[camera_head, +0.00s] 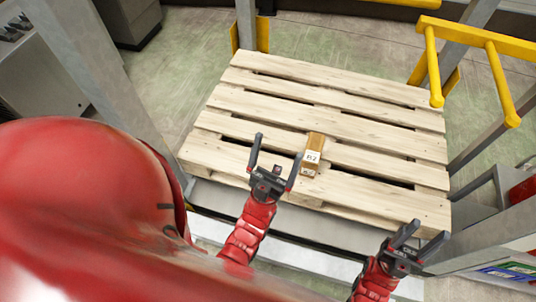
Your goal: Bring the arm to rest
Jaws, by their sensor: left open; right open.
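My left gripper (273,160) is open and empty over the near part of the wooden pallet, just left of a small brown box. My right gripper (424,231) is open and empty near the pallet's near right corner. Both red arms come up from the bottom of the head view. The brown box (315,143) with white labels lies on the pallet slats, apart from both grippers as far as I can see. A large red rounded shape fills the lower left and hides what is behind it.
The pallet (330,94) is otherwise bare. Yellow railings (478,45) stand at the upper right, and grey posts (103,75) rise on both sides. A grey cabinet (45,70) is at the far left. Green floor (190,60) shows around the pallet.

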